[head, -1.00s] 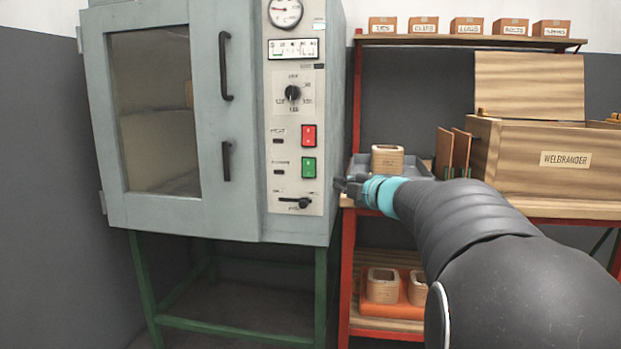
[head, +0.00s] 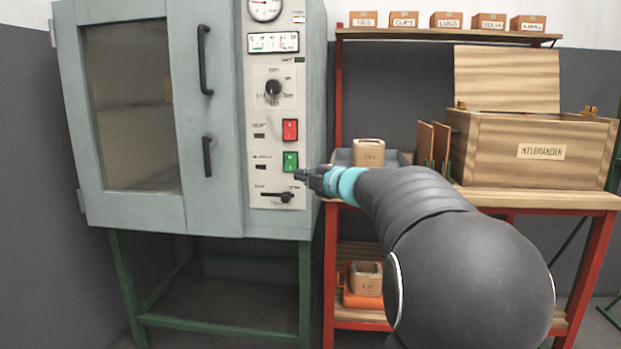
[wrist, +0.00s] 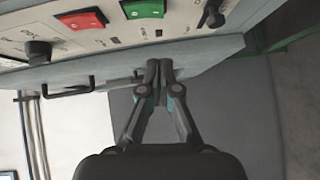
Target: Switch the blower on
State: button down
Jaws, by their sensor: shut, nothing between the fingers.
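A grey-green oven cabinet (head: 230,215) has a white control panel on its right front. The panel carries a red switch (head: 290,129), a green switch (head: 290,161) below it, and a black lever (head: 277,196) at the bottom. The labels are too small to read. The wrist view also shows the red switch (wrist: 82,20), green switch (wrist: 144,8) and a lever (wrist: 212,15). My gripper (head: 300,175) is shut and empty, at the panel's right edge, just below and right of the green switch. In the wrist view my gripper's fingertips (wrist: 160,68) meet. I cannot tell whether they touch the panel.
A round dial (head: 273,88), a display (head: 273,42) and a gauge (head: 264,8) sit higher on the panel. The oven door (head: 195,190) is shut and has two black handles. A red-framed bench (head: 540,200) with a wooden box (head: 480,150) stands at right.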

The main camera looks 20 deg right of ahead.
aim_at(286, 170)
jog(key=shift+w+d+f, duration=0.1)
jog(key=shift+w+f, duration=0.05)
jog(key=shift+w, duration=1.25)
jog(key=shift+w+d+f, duration=0.15)
jog(key=shift+w, duration=1.2)
jog(key=shift+w+d+f, duration=0.1)
jog(key=shift+w+f, duration=0.05)
jog(key=shift+w, duration=1.25)
jog(key=shift+a, duration=0.1)
